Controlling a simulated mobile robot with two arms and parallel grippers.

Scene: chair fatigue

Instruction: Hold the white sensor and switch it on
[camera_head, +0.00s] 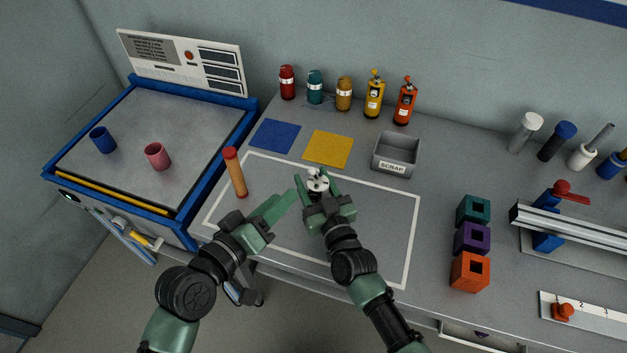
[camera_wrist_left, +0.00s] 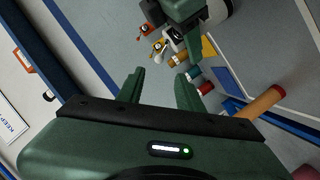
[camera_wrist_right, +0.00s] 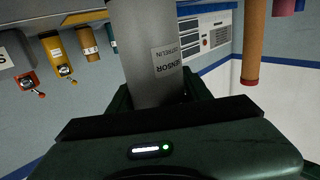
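The white sensor (camera_head: 318,185) is between the fingers of my right gripper (camera_head: 316,179), which is shut on it over the outlined work area. In the right wrist view the sensor (camera_wrist_right: 150,60) is a pale grey body with a printed "SENSOR" label, standing up between the fingers. Its switch cannot be made out. My left gripper (camera_head: 279,204) is just left of the right gripper, apart from the sensor. In the left wrist view the fingers of the left gripper (camera_wrist_left: 159,85) are spread with nothing between them.
An orange stick with a red top (camera_head: 236,175) stands left of my left gripper. Behind are a blue mat (camera_head: 274,135), a yellow mat (camera_head: 328,149) and a grey scrap bin (camera_head: 397,155). Coloured blocks (camera_head: 471,240) stand to the right.

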